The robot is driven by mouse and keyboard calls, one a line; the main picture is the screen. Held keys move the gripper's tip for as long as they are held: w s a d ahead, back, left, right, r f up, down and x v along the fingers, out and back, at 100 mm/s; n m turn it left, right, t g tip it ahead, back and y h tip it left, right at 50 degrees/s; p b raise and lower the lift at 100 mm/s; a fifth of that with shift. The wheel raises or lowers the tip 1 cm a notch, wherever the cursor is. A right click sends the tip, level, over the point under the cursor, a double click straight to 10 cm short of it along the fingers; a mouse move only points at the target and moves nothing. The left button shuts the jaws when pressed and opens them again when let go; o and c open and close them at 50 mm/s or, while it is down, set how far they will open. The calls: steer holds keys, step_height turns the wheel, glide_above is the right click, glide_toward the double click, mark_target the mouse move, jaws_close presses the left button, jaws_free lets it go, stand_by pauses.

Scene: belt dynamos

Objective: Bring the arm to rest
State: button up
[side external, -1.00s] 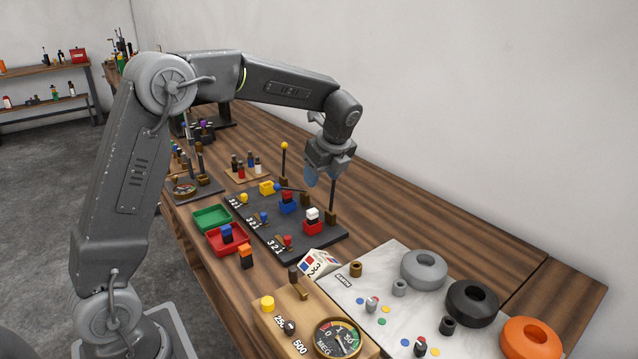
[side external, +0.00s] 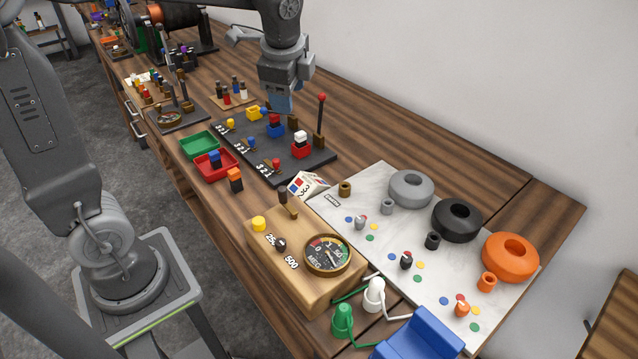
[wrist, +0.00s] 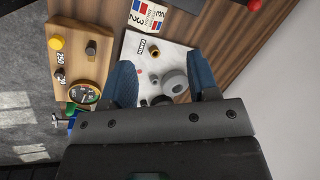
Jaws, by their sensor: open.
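My gripper (side external: 280,103) hangs from the arm at the top of the side external view, above the far part of the dark board (side external: 290,168). In the wrist view my gripper (wrist: 163,85) shows two blue fingers spread apart with nothing held between them. Below and beyond the fingers lie the white board (wrist: 160,52) and its grey ring. The black board carries red, blue and yellow blocks and small levers. In the side external view the fingertips partly overlap each other.
A wooden meter box (side external: 300,265) stands at the near edge. Grey, black and orange rings (side external: 510,256) sit on the white board. Upright posts (side external: 320,120) rise close to my gripper. Green (side external: 199,145) and red trays (side external: 213,165) lie left of the black board. The wall is behind.

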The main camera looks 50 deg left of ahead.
steer(key=s+d+f+n+t+h, duration=0.1)
steer(key=s+d+n, duration=0.2)
steer(key=s+n, duration=0.2)
steer(key=s+d+n+t+h, duration=0.1)
steer(key=s+d+n, duration=0.3)
steer(key=s, duration=0.7)
steer(key=shift+d+f+n+t+h, duration=0.15)
steer(key=shift+f+n+t+h, duration=0.25)
steer(key=shift+n+t, duration=0.5)
steer(key=shift+r, duration=0.1)
steer(key=shift+c, duration=0.3)
